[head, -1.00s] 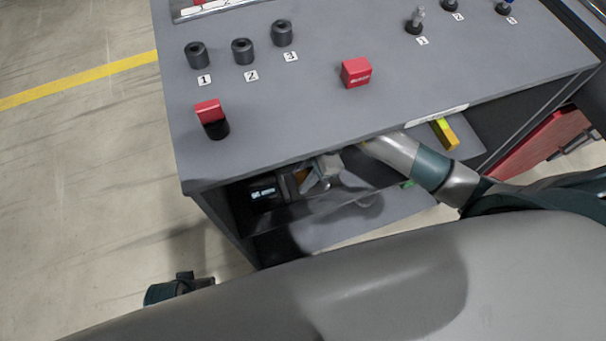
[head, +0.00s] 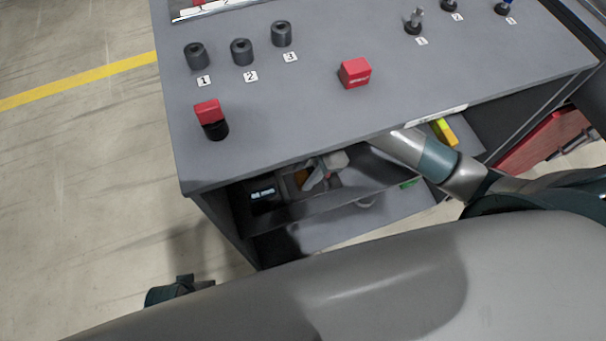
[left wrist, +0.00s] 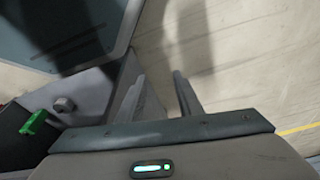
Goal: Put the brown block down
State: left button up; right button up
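The brown block (head: 301,177) shows as a small orange-brown patch inside the open shelf under the grey bench top, mostly hidden. My right arm comes in from the right under the bench's front edge. My right gripper (head: 315,180) is at the block's right side, small and partly shaded. I cannot tell whether its fingers touch the block or stand apart.
The grey bench top (head: 330,115) carries a red block (head: 355,73), a red-capped black cylinder (head: 211,120) and several numbered parts. Below are a dark box with a lit display (head: 263,195), a yellow block (head: 445,131) and a green piece (head: 410,183). The bench edge hangs over the shelf.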

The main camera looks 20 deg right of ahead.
jog(key=v, duration=0.4)
pick_arm(q)
jog(key=shift+w+r, duration=0.25)
jog(key=shift+w, duration=0.2)
pick_arm(e)
jog(key=shift+d+r, duration=0.2)
jog(key=shift+r, duration=0.3)
pick_arm(q)
jog(key=shift+s+f, duration=0.15)
jog(key=shift+s, duration=0.35)
